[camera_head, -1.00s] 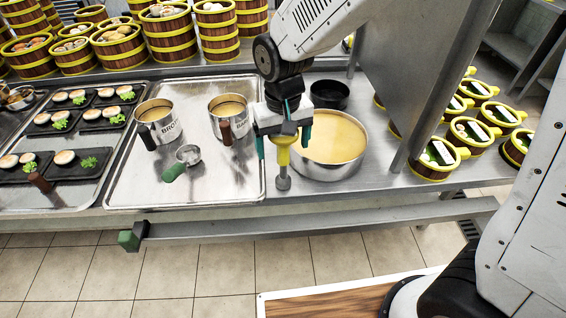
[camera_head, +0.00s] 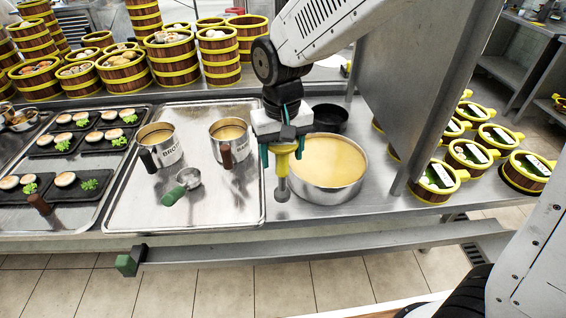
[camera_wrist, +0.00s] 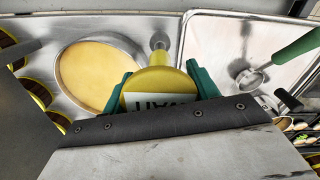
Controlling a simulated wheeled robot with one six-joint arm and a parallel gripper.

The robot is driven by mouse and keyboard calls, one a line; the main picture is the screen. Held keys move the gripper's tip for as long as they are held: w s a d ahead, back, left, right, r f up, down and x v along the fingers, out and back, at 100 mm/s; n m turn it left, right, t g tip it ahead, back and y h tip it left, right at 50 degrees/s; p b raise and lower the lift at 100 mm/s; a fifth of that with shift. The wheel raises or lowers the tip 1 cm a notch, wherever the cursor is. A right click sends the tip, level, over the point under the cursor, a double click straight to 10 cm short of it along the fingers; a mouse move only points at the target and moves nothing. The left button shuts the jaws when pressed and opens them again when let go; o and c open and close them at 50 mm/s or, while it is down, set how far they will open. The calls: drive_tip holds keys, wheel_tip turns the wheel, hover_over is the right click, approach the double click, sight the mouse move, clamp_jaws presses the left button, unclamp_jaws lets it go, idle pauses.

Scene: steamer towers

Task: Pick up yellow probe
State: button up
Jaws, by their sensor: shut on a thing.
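The yellow probe (camera_head: 281,165) has a yellow body with a grey metal tip pointing down. My gripper (camera_head: 281,155), with teal fingers, is shut on the probe's yellow upper part. I cannot tell whether the tip touches the counter.
A metal tray (camera_head: 225,207) left of the probe holds two metal mugs and a small ladle (camera_head: 185,184) with a green handle. A black bowl (camera_head: 330,118) is behind the pot. A metal partition (camera_head: 420,90) stands to the right, with several small steamers beyond it. Tall steamer towers line the back left.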

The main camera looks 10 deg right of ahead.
drive_tip(key=w+a, duration=0.3)
drive_tip(key=w, duration=0.4)
drive_tip(key=w+a+r, duration=0.1)
drive_tip(key=w+a, duration=0.2)
drive_tip(key=w, duration=0.4)
drive_tip(key=shift+w, duration=0.25)
drive_tip(key=shift+o, duration=1.4)
drive_tip(key=c, duration=0.6)
drive_tip(key=o, duration=0.7)
drive_tip(key=shift+c, duration=0.2)
drive_tip(key=c, duration=0.5)
drive_tip(key=shift+c, duration=0.2)
